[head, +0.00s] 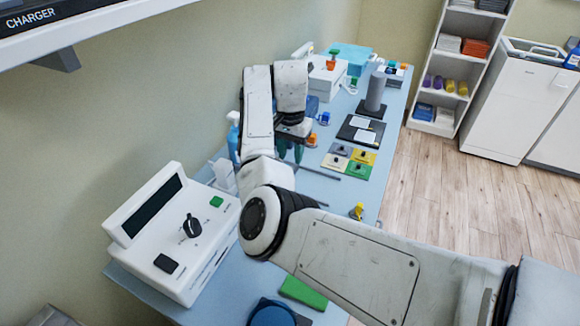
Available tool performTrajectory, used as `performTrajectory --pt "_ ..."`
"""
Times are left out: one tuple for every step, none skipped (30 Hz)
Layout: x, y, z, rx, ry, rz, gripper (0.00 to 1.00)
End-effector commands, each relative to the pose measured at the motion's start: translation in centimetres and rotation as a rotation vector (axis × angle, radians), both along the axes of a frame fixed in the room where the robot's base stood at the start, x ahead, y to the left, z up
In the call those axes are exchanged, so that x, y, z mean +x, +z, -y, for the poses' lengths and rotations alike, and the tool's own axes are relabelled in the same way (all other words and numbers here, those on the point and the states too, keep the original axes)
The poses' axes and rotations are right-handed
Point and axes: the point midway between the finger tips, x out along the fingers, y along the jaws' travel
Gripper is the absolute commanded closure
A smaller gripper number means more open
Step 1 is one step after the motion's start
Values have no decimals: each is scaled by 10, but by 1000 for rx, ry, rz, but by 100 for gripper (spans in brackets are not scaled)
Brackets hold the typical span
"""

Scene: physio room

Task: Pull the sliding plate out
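My gripper (290,151) hangs from my arm over the left middle of the light blue table. Its two dark fingers point down with a gap between them, and nothing shows in the gap. A black plate with pale panels (361,131) lies to the right of my gripper, apart from it. A grey upright cylinder on a dark base (375,94) stands just behind that plate. I cannot tell for sure which part is the sliding plate. My arm covers part of the table, and what lies directly under my gripper is partly hidden.
A white device with a black knob (192,226) stands at the front left. Coloured squares (362,157) and a thin grey rod (318,171) lie near the middle. A blue spray bottle (233,138) is by the wall. White boxes (327,76) stand at the back. The floor at right is clear.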

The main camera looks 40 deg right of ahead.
Motion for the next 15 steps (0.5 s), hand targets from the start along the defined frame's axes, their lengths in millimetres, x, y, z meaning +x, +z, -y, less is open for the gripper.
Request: performTrajectory --pt "-1 -10 0 2 0 -4 62" --pt "-1 -15 0 1 1 -4 62" --pt "-1 -22 0 1 2 -3 62" --pt "-1 -27 0 1 1 -3 62" --pt "-1 -31 0 1 1 -3 62" --pt "-1 -37 0 2 1 -2 62" --pt "-1 -41 0 1 2 -3 62" --pt "-1 -44 0 1 2 -3 62" --pt "-1 -48 0 1 1 -1 62" --pt "-1 -51 0 1 1 -1 62" --pt "-1 -53 0 1 1 0 62" --pt "0 -55 0 1 1 0 62" --pt "0 -57 0 1 0 0 62" --pt "0 -58 0 1 0 1 62" --pt "0 -58 0 0 0 1 62"
